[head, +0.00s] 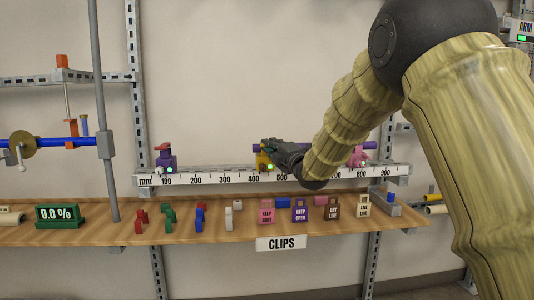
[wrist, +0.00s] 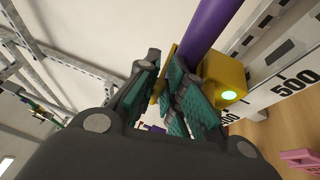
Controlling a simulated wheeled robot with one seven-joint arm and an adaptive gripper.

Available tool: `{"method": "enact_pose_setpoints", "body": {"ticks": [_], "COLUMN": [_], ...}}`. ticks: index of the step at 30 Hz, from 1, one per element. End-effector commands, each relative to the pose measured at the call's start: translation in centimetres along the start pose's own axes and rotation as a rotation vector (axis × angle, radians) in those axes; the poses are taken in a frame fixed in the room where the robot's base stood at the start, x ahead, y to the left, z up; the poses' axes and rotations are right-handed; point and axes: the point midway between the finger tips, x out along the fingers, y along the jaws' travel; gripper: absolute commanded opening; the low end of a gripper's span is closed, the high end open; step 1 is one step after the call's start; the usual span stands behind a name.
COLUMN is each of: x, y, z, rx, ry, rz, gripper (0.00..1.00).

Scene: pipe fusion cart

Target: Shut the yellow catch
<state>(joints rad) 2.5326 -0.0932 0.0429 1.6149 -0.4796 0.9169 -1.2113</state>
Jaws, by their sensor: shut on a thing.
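The yellow catch (head: 262,162) sits on the white ruler rail near the 400–450 marks, partly hidden by my gripper (head: 272,146). In the wrist view the catch's yellow body (wrist: 226,82) carries a lit green lamp and stands beside the purple pipe (wrist: 212,28). A thin yellow plate, the catch's lever (wrist: 166,72), shows between the teal pads of my gripper (wrist: 163,80). The fingers are shut on that lever. I cannot tell from these views whether the lever is fully down over the pipe.
Below, a wooden shelf (head: 185,236) holds small coloured clips and "KEEP SHUT" (head: 267,213) and "KEEP OPEN" (head: 299,212) tags.

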Motion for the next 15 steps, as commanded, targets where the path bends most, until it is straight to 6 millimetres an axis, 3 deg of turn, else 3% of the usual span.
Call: {"method": "enact_pose_setpoints", "body": {"ticks": [15], "x": [-0.27], "y": [0.15], "z": [0.57], "rx": [-0.014], "ry": [-0.007], "rz": [0.032], "gripper": [0.00]}}
